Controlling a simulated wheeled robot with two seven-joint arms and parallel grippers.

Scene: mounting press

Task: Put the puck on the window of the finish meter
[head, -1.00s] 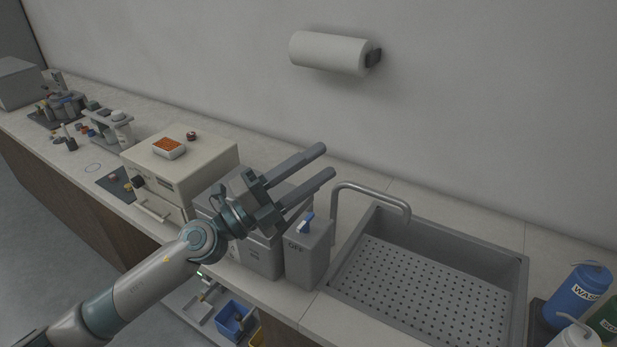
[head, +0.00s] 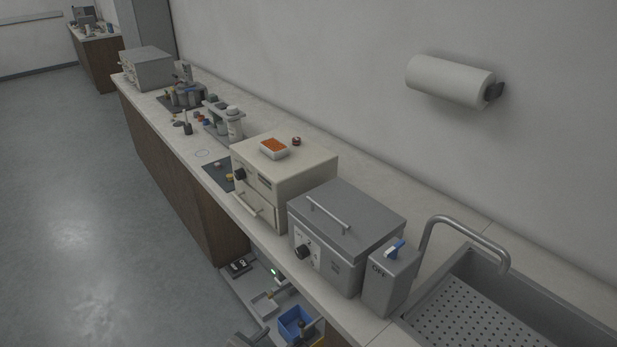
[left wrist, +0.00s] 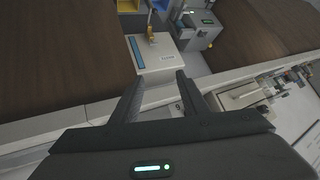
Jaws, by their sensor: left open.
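My left gripper (left wrist: 158,76) is open in the left wrist view, with nothing between its two dark fingers. Beyond the fingertips is a pale box-shaped instrument (left wrist: 168,66) with a blue strip and a yellow-brown post on top; I cannot tell if it is the finish meter. A grey unit with a lit green display (left wrist: 203,22) stands beside it. In the head view a dark mat (head: 212,172) on the counter carries small round pieces, one yellowish (head: 229,177); I cannot tell if one is the puck. My right gripper is in neither current view.
A cream press box (head: 300,178) with an orange-filled tray (head: 273,148), a grey lidded box (head: 352,222) and a dispenser (head: 388,285) line the counter beside the sink (head: 552,300). Below the counter edge are a blue bin (head: 296,322) and a grey tray (head: 240,287).

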